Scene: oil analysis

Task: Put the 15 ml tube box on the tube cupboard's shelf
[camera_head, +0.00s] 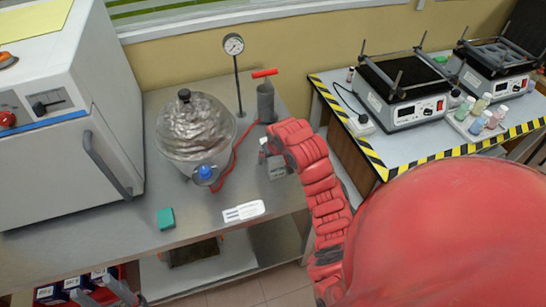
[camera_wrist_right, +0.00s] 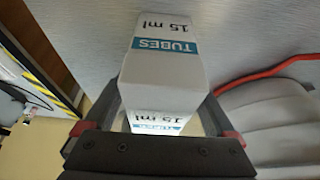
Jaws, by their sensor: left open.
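The 15 ml tube box (camera_wrist_right: 162,75) is white with a blue TUBES band, and it fills the space between the fingers of my right gripper (camera_wrist_right: 158,112) in the right wrist view. That gripper looks shut on it, above the grey bench. In the head view my red right arm reaches to the bench, and its gripper (camera_head: 276,165) is partly hidden by the arm. My left gripper (camera_head: 108,288) is open at the bottom left, beside several boxes (camera_head: 75,287) low under the bench. I cannot clearly make out the tube cupboard's shelf.
A silver-filled glass vessel (camera_head: 196,130) with a red hose stands left of my right gripper. A white labelled item (camera_head: 243,211) and a green block (camera_head: 166,218) lie near the bench's front. A white machine (camera_head: 65,110) stands left. The striped-edge table (camera_head: 375,150) is right.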

